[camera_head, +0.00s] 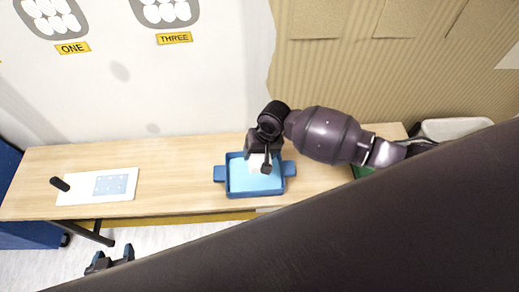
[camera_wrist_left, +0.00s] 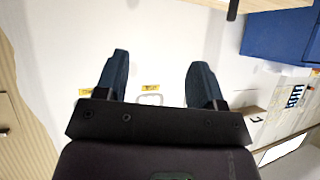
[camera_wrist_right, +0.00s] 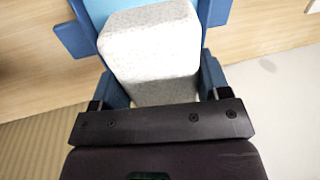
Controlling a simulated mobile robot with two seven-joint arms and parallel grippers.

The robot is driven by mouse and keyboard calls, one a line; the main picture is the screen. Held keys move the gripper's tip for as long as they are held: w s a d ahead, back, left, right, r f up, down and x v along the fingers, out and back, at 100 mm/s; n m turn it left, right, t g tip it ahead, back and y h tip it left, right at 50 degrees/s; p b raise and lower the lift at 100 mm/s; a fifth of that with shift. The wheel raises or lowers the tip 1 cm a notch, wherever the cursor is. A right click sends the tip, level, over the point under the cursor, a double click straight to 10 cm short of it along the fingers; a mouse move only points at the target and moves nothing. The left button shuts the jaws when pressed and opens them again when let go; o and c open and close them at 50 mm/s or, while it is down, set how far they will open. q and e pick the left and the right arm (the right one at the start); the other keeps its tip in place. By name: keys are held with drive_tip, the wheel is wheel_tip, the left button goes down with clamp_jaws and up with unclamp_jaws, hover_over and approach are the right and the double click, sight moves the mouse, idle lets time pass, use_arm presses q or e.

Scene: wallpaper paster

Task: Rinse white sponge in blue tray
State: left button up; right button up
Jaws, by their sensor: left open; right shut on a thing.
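The blue tray (camera_head: 238,188) sits on the wooden table with light blue water inside. My right gripper (camera_head: 264,162) reaches down over the tray and is shut on the white sponge (camera_wrist_right: 152,52). The speckled white sponge also shows in the head view (camera_head: 257,162), partly hidden by the gripper. In the right wrist view the sponge is between the fingers, with the tray (camera_wrist_right: 215,12) behind it. Whether it touches the water cannot be told. My left gripper (camera_wrist_left: 158,85) is open and empty; it shows below the table's front edge in the head view (camera_head: 110,258).
The wooden table (camera_head: 175,160) has free room left of the tray. A white sheet with a blue patterned area (camera_head: 85,198) and a black-handled tool (camera_head: 60,184) lie at its left. A white container (camera_head: 455,128) stands behind my right arm. A wall with ONE (camera_head: 72,48) and THREE signs is behind.

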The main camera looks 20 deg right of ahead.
drive_tip(key=shift+w+a+f+m+p, duration=0.2)
drive_tip(key=shift+w+f+m+p, duration=0.15)
drive_tip(key=shift+w+m+p, duration=0.1)
drive_tip(key=shift+a+f, duration=0.1)
drive_tip(key=shift+f, duration=0.45)
wheel_tip(320, 180, down, 7)
drive_tip(key=b, duration=0.5)
drive_tip(key=shift+f+b, duration=0.55)
drive_tip(key=shift+f, duration=0.2)
use_arm(q)
drive_tip(key=f, duration=0.5)
drive_tip(key=shift+s, duration=0.35)
drive_tip(key=shift+g, duration=0.3)
use_arm(e)
drive_tip(key=shift+f, duration=0.1)
